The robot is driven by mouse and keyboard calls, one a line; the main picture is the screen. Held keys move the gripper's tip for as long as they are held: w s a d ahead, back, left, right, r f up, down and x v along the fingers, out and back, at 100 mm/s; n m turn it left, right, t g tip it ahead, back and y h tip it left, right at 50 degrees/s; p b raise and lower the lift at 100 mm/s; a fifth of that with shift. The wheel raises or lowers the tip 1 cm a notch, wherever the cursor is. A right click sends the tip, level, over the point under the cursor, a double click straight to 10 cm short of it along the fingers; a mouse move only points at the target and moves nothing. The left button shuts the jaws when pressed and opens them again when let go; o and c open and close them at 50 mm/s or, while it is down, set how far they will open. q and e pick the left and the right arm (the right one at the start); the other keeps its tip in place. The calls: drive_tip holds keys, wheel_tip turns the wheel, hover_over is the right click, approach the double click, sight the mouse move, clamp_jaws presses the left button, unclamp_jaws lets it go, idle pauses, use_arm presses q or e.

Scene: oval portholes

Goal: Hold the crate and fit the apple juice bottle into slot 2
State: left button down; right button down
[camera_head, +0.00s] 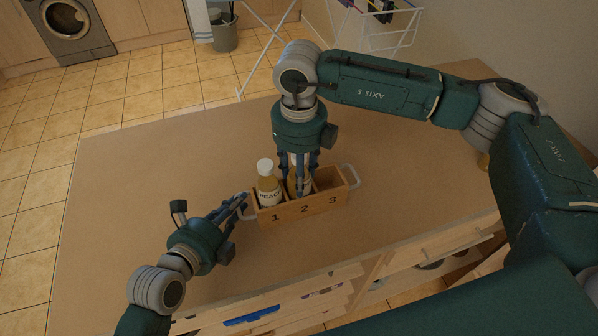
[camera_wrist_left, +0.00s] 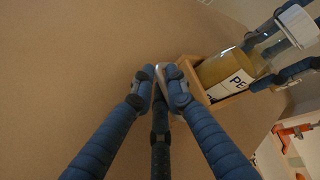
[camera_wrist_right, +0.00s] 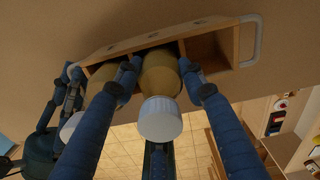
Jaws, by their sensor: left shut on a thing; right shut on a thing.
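The wooden crate (camera_head: 315,207) stands on the table, its slots marked 1, 2 and 3. My left gripper (camera_head: 243,203) is shut on its left handle (camera_wrist_left: 168,72). A peach bottle (camera_head: 267,190) with a white cap stands upright in slot 1. My right gripper (camera_head: 303,188) points down over slot 2, shut on a yellowish bottle (camera_wrist_right: 160,75) with a white cap, taken as the apple juice. Its lower end is within slot 2; the front wall hides its base, so I cannot tell whether it touches the floor. Slot 3 (camera_wrist_right: 213,50) is empty.
The table (camera_head: 150,160) is clear to the left of and behind the crate. A yellowish object (camera_head: 484,162) is mostly hidden behind my right arm. Shelves (camera_head: 400,265) show below the front edge. A drying rack and a bin (camera_head: 224,36) stand beyond the table.

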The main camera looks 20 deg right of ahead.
use_arm(q)
drive_tip(key=shift+s+f, duration=0.1)
drive_tip(key=shift+f, duration=0.1)
use_arm(e)
drive_tip(key=c, duration=1)
unclamp_jaws()
wheel_tip(320, 180, up, 12)
drive_tip(key=shift+r, duration=0.1)
use_arm(q)
drive_tip(key=c, duration=1.7)
unclamp_jaws()
drive_tip(key=shift+o, duration=0.2)
drive_tip(key=shift+r, duration=0.1)
drive_tip(key=shift+r, duration=0.1)
